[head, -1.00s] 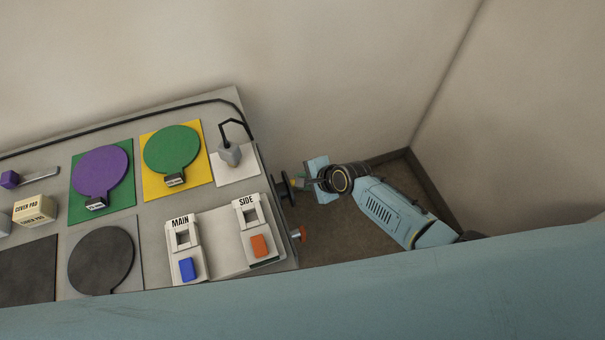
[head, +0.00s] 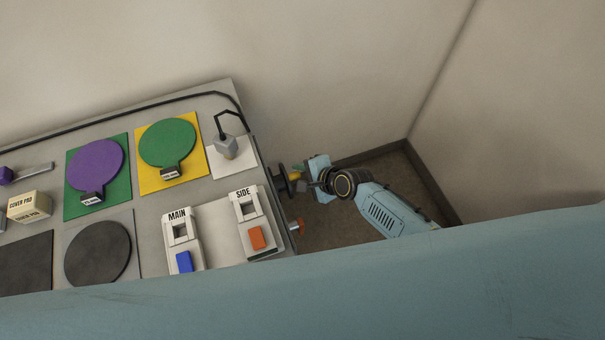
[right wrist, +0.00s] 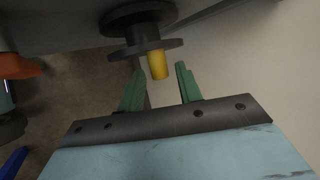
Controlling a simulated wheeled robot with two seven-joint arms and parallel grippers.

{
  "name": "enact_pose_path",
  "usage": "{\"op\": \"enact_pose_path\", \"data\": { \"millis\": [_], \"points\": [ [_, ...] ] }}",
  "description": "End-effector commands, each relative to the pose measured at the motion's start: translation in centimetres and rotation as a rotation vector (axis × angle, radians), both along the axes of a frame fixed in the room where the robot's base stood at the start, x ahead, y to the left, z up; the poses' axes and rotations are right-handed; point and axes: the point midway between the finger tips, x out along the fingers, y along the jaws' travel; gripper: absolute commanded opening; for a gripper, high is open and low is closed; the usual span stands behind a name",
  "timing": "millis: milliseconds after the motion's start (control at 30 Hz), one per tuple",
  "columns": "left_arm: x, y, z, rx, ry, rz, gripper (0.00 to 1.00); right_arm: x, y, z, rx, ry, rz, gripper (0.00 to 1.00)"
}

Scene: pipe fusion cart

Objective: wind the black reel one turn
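The black reel (head: 281,181) is mounted on the right side of the cart. In the right wrist view the reel (right wrist: 133,33) shows its dark flanges and a yellow handle (right wrist: 158,65) sticking out from its face. My right gripper (head: 300,178) is beside the reel in the head view. In the right wrist view its two green fingers (right wrist: 159,78) are apart, with the handle's end between or just beyond the tips. I cannot tell whether either finger touches it. My left gripper is not in view.
The grey cart top (head: 205,195) holds a purple disc (head: 95,165), a green disc (head: 167,143), and the MAIN (head: 180,232) and SIDE (head: 244,205) switch units. Walls stand behind and to the right.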

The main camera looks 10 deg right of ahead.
Motion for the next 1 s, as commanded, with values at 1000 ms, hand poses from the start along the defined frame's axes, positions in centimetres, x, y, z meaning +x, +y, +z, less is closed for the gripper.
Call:
{"op": "enact_pose_path", "data": {
  "millis": [1000],
  "points": [
    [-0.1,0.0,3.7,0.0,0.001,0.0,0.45,-6.3,-5.6,7.6,-0.001,0.0,0.001,0.41]
  ]
}}
